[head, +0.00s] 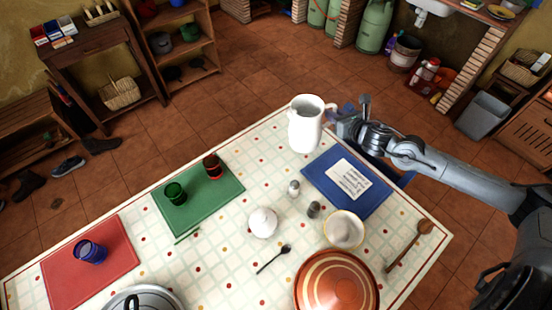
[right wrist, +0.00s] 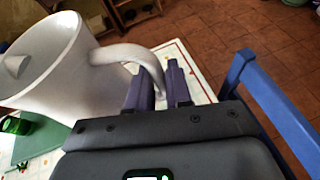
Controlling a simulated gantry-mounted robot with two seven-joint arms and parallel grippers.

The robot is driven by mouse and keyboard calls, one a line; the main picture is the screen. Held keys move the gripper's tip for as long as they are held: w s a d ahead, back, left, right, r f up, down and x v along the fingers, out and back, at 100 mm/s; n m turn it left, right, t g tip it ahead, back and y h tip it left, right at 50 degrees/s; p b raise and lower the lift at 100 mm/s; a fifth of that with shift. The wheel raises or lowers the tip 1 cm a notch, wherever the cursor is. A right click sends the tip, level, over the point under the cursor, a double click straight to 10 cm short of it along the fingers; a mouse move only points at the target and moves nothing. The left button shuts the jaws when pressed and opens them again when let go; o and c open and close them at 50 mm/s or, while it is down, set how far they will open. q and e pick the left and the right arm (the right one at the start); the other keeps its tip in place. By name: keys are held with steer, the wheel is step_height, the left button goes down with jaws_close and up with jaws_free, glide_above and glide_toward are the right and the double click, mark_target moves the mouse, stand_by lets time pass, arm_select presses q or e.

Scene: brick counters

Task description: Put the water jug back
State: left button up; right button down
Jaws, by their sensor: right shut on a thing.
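The white water jug (head: 305,128) is upright at the far edge of the table, its handle toward the right. In the head view I cannot tell whether its base touches the tablecloth (head: 262,150). My right gripper (head: 338,118) comes in from the right and is shut on the jug's handle. In the right wrist view the jug (right wrist: 45,70) fills the upper left, and its handle runs between the fingers of the gripper (right wrist: 160,90). My left gripper is not in view.
Near the jug lie a blue placemat (head: 365,205) with a paper card (head: 348,178), a white shaker (head: 294,187) and a dark shaker (head: 314,209). A green placemat (head: 165,217) holds a green cup (head: 175,193) and a red cup (head: 212,165). A blue chair (right wrist: 275,100) stands beside the table.

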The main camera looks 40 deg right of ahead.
arm_select(q)
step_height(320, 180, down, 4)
steer(key=b, duration=0.3)
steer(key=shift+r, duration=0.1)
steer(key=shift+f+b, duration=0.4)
steer(key=shift+b, duration=0.25)
arm_select(e)
steer(key=w+a+f, duration=0.5)
steer(key=w+f, duration=0.4)
steer(key=f, duration=0.4)
steer(key=shift+a+f, duration=0.15)
steer(key=shift+f, duration=0.2)
steer(key=shift+w+f, duration=0.1)
steer(key=c, duration=1.4)
jaws_free()
steer(key=shift+f, duration=0.25)
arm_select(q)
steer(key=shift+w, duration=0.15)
arm_select(e)
steer(key=o, duration=0.4)
steer(key=shift+c, duration=0.2)
steer(key=shift+r, duration=0.1)
